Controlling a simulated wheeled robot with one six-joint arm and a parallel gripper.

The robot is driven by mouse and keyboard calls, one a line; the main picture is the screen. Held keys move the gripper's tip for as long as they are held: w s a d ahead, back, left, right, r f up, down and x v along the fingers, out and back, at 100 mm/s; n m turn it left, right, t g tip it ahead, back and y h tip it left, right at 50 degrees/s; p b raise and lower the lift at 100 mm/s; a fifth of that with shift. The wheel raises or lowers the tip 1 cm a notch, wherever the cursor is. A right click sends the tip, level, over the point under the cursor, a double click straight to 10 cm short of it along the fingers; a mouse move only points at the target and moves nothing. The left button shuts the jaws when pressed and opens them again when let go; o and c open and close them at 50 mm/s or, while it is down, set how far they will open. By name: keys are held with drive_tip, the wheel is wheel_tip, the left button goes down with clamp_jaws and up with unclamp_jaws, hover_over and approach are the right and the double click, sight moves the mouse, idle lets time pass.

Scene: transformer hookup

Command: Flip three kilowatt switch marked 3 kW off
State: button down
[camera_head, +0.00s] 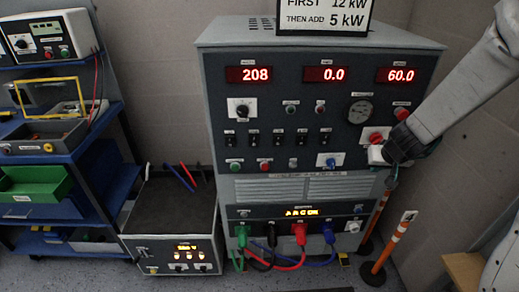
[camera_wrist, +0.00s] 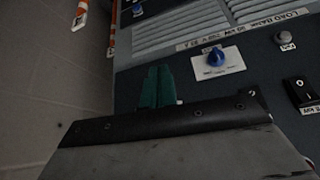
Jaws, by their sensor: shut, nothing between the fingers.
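The load bank (camera_head: 215,100) carries a row of black rocker switches (camera_head: 277,138) across its front panel. Their small labels are too small to read, so I cannot tell which one is marked 3 kW. One rocker switch (camera_wrist: 303,92) with a 0 on it shows at the right edge of the wrist view. My gripper (camera_head: 378,155) is in front of the panel's right side, to the right of the switch row. In the wrist view its green fingers (camera_wrist: 158,87) are together and empty, apart from that switch.
A blue knob (camera_head: 327,160) sits below the row, and it also shows in the wrist view (camera_wrist: 215,57). A red knob (camera_head: 375,137) is close to my gripper. Coloured plugs (camera_head: 300,235) and cables hang at the bottom. An orange striped post (camera_head: 393,243) stands at the right.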

drive_tip(key=w+a+f+n+t+y, duration=0.1)
drive_tip(key=a+f+n+t, duration=0.2)
drive_tip(key=a+n, duration=0.5)
drive_tip(key=w+a+f+n+t+y, duration=0.2)
drive_tip(key=a+n, duration=0.5)
drive_tip(key=n, duration=0.2)
drive_tip(key=s+a+r+n+y, duration=0.2)
drive_tip(key=a+r+n+y, duration=0.1)
drive_tip(key=a+n+y, duration=0.2)
drive_tip(key=s+a+r+n+y, duration=0.3)
drive_tip(key=a+r+n+y, duration=0.1)
drive_tip(key=a, duration=0.3)
drive_tip(key=shift+s+a+n+t+y, duration=0.35)
drive_tip(key=shift+n+y, duration=0.15)
drive_tip(key=shift+n, duration=0.3)
approach(251, 145)
drive_tip(key=a, duration=0.4)
drive_tip(key=shift+w+a+f, duration=0.1)
drive_tip(key=shift+w, duration=0.9)
drive_tip(key=shift+w+a+f, duration=0.1)
drive_tip(key=shift+w, duration=0.9)
